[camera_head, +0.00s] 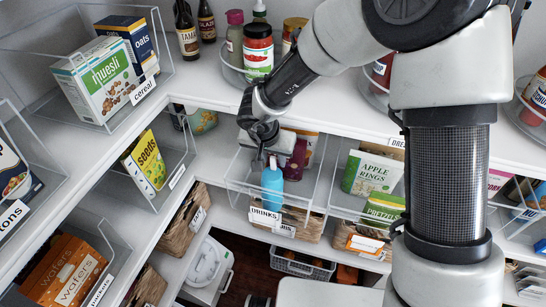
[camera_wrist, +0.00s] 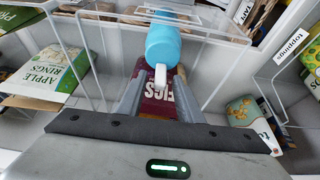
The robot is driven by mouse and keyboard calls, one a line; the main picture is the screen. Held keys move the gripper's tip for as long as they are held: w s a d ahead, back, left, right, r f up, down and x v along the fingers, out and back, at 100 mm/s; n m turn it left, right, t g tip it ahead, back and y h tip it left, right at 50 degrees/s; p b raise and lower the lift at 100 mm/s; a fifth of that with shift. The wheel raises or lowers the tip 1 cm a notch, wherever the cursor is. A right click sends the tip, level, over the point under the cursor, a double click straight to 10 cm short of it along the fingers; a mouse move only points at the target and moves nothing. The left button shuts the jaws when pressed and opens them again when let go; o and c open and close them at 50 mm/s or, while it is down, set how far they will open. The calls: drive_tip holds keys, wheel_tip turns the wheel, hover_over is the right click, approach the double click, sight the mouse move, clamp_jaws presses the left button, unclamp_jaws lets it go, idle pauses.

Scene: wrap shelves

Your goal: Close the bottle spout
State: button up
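The blue bottle (camera_head: 272,187) stands in the clear drinks bin on the middle shelf. In the wrist view, the bottle (camera_wrist: 168,44) shows at the top centre, with its white spout (camera_wrist: 160,75) sticking out from the cap toward my gripper. My gripper (camera_head: 261,158) is just above and beside the bottle top in the head view. In the wrist view, the two fingers of my gripper (camera_wrist: 159,84) are apart with the spout showing near the gap between their tips. I cannot tell whether either finger touches the spout.
A dark red figs bag (camera_wrist: 158,103) is behind the fingers. Clear bin walls (camera_head: 325,190) surround the bottle closely. A green apple rings bag (camera_head: 372,174) is in the bin to the right.

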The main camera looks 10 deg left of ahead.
clamp_jaws()
